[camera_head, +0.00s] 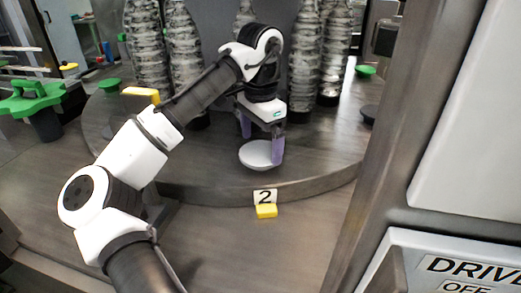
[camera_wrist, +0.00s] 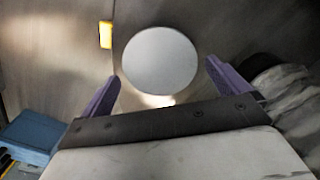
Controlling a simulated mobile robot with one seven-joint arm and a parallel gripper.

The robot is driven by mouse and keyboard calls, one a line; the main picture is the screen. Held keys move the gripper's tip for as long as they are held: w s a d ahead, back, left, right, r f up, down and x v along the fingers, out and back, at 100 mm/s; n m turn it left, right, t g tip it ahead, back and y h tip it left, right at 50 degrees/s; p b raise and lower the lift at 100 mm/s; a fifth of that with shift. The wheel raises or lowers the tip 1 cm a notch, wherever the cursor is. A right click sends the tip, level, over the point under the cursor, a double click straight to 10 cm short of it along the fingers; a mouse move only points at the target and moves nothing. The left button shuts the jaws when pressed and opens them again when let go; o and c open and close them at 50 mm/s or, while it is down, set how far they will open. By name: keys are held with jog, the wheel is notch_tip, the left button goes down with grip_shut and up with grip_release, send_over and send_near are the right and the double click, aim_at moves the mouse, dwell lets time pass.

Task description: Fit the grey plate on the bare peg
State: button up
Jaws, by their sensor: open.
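The pale grey round plate (camera_head: 257,154) is at the front of the large round turntable (camera_head: 215,180), behind the label "2". In the wrist view the plate (camera_wrist: 160,60) is a flat disc lying ahead of and between my fingertips. My gripper (camera_head: 262,142) points down over the plate with its purple fingers apart. In the wrist view my gripper (camera_wrist: 163,72) is open, with one finger on each side of the disc and visible gaps to it. I cannot tell whether the plate rests directly on the turntable. I cannot make out a bare peg in either view.
Several tall patterned bottles (camera_head: 305,55) stand on the turntable behind my arm. A yellow block (camera_head: 266,211) is at the front rim by label "2". A green-topped fixture (camera_head: 35,97) stands at the left. A grey post and "DRIVE" panel (camera_head: 455,270) bound the right.

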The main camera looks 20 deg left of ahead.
notch_tip(320, 180, up, 11)
jog(key=shift+f, duration=0.15)
dwell(0.5)
